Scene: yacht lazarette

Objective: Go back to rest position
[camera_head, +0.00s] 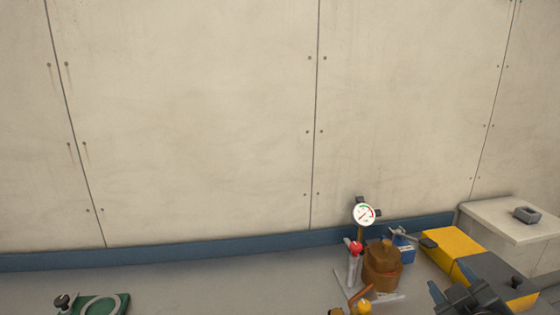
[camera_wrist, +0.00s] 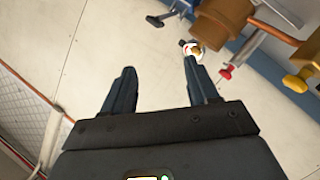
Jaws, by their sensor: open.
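My gripper (camera_head: 453,285) is at the lower right in the head view, dark grey, to the right of a brown valve assembly (camera_head: 382,267) with a round gauge. In the wrist view my gripper (camera_wrist: 158,74) has its two dark fingers spread apart, with nothing between them. The right fingertip overlaps a small round white-and-gold part in the picture; I cannot tell whether they touch. The brown body (camera_wrist: 222,18) of the assembly is beyond that fingertip.
The assembly carries a white-faced gauge (camera_head: 364,214) and red knob (camera_head: 356,248). A blue item (camera_head: 403,248) is behind it. A green piece with a pale ring (camera_head: 100,306) lies at lower left. A panelled wall (camera_head: 200,120) closes the back.

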